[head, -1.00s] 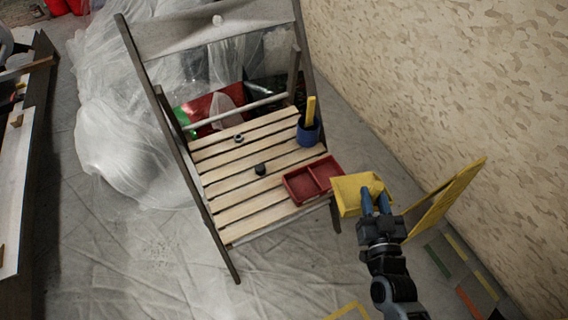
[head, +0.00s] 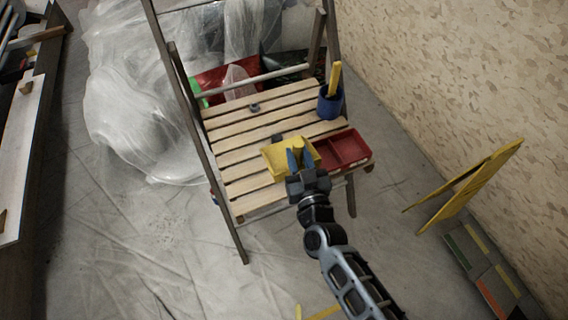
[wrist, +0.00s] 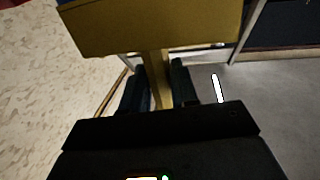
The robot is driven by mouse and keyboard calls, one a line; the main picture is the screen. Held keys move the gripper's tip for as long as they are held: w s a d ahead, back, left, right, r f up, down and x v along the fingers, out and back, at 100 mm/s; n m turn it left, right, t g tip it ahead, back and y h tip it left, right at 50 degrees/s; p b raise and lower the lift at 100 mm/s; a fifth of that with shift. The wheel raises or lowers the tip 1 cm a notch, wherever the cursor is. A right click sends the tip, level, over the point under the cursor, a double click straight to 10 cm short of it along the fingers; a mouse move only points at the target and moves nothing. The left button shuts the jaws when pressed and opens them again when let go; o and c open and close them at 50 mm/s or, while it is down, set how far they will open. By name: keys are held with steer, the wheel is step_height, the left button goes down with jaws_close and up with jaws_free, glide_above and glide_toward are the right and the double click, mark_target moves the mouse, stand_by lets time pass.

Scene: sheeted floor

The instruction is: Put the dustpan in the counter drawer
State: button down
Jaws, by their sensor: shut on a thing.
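The yellow dustpan (head: 284,161) is held in my gripper (head: 296,160), in front of and above the near edge of the slatted wooden chair in the head view. In the wrist view the dustpan (wrist: 160,28) fills the top, and its handle (wrist: 159,82) runs down between the fingers (wrist: 158,88). The gripper is shut on that handle. I cannot make out a counter drawer; a dark-sided piece of furniture with a pale front (head: 22,160) stands at the far left.
The slatted chair seat (head: 240,140) bears a red divided tray (head: 345,150), a blue cup (head: 330,103) with a yellow stick, and small dark items. Plastic sheeting (head: 125,120) lies behind. A yellow folding sign (head: 470,185) stands right, by the wall. Floor at front left is clear.

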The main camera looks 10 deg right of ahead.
mark_target(284, 169)
steer(key=a, duration=0.1)
steer(key=w+a+f, duration=0.1)
steer(key=a+f, duration=0.1)
steer(key=shift+w+a+f+b, duration=0.1)
steer(key=shift+w+f+b, duration=0.1)
steer(key=shift+w+b, duration=0.15)
steer(key=shift+f+b, duration=1.1)
steer(key=shift+f, duration=0.8)
steer(key=shift+f, duration=0.15)
steer(key=c, duration=0.8)
jaws_free()
steer(key=shift+r, duration=0.2)
steer(key=s, duration=0.4)
steer(key=s+d+p, duration=0.1)
steer(key=s, duration=0.3)
steer(key=s+p, duration=0.1)
steer(key=s, duration=0.3)
steer(key=shift+d, duration=0.2)
steer(key=shift+s, duration=0.1)
